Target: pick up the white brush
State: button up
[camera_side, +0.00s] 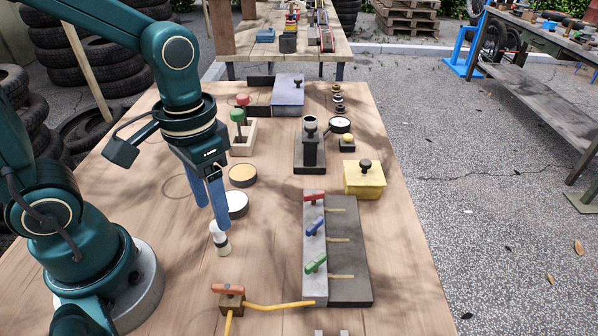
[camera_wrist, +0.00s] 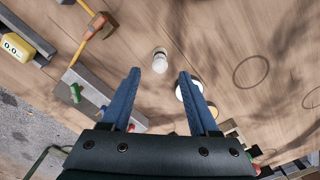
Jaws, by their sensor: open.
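The white brush (camera_side: 221,240) is a small white piece with a dark band, standing on the wooden table. It also shows in the wrist view (camera_wrist: 160,60), just beyond and between my fingertips. My gripper (camera_side: 213,216) points down with its blue fingers spread, and the tips are close to the top of the brush in the side view. In the wrist view my gripper (camera_wrist: 159,76) is empty between the fingers. One finger partly overlaps the brush's top in the side view, so I cannot tell whether they touch.
A white-topped round tin (camera_side: 236,204) and an amber-topped tin (camera_side: 242,176) stand behind the brush. A valve panel (camera_side: 350,270) with red, blue and green handles lies to the right. A yellow box (camera_side: 365,179) stands farther right.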

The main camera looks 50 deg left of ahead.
aim_at(215, 223)
jog(key=shift+f, duration=2.45)
grip_shut()
